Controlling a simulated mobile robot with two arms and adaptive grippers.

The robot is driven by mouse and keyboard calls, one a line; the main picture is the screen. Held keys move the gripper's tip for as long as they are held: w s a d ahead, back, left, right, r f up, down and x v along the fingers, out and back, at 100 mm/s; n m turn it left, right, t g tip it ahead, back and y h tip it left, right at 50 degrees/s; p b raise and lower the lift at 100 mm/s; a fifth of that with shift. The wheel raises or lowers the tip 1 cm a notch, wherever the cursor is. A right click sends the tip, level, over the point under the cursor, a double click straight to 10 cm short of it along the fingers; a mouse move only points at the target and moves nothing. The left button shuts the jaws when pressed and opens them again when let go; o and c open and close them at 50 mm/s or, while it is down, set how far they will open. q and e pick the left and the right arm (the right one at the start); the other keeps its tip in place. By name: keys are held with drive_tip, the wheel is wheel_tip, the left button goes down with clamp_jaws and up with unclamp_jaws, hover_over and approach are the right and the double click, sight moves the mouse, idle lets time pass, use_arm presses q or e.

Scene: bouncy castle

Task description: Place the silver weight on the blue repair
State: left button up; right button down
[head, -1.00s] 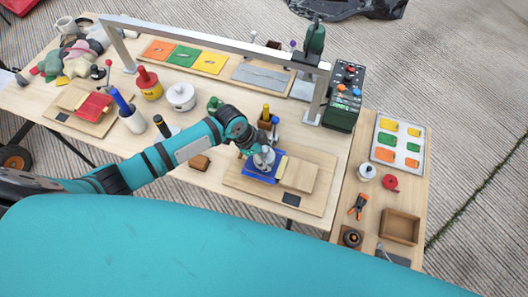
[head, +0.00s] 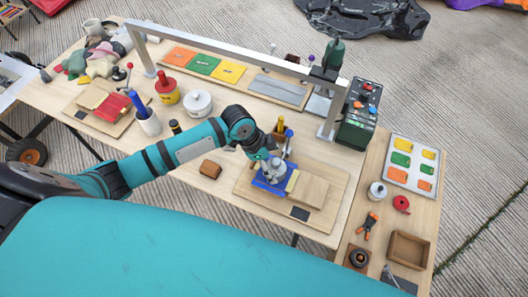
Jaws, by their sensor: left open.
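The silver weight (head: 275,171) stands upright on the blue repair (head: 262,184), which lies on a wooden board (head: 325,212) at the front right of the table. My left gripper (head: 271,160) is at the top of the weight, with its jaws open. The arm and wrist partly hide the jaws, and I cannot tell whether they touch the weight. My right gripper is not in view.
A metal gantry (head: 240,53) spans the table behind my arm. A dark green control box (head: 359,112) stands at its right foot. Blue and yellow handled tools (head: 288,135) stand just behind the weight. A side table holds a wooden tray (head: 408,249) and clamp (head: 368,225).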

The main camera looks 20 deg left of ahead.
use_arm(q)
drive_tip(key=v, duration=0.8)
drive_tip(key=shift+b, duration=0.3)
drive_tip(key=s+d+f+n+t, duration=0.1)
drive_tip(key=s+d+f+n, duration=0.15)
drive_tip(key=s+d, duration=0.35)
drive_tip(key=s+a+r+n+y, duration=0.1)
drive_tip(key=s+a+n+y, duration=0.3)
drive_tip(key=s+a+n, duration=0.6)
drive_tip(key=s+f+m+b, duration=0.1)
drive_tip(key=s+f, duration=0.1)
drive_tip(key=f, duration=1.3)
drive_tip(key=s+f+m+b, duration=0.1)
drive_tip(key=s+f, duration=0.1)
drive_tip(key=f, duration=1.3)
drive_tip(key=s+a+f+g, duration=0.1)
drive_tip(key=s+a+f, duration=0.1)
drive_tip(key=s+f, duration=1.2)
drive_tip(key=shift+s+f+g+b, duration=0.3)
drive_tip(key=shift+s+g+b, duration=0.1)
drive_tip(key=shift+s, duration=0.45)
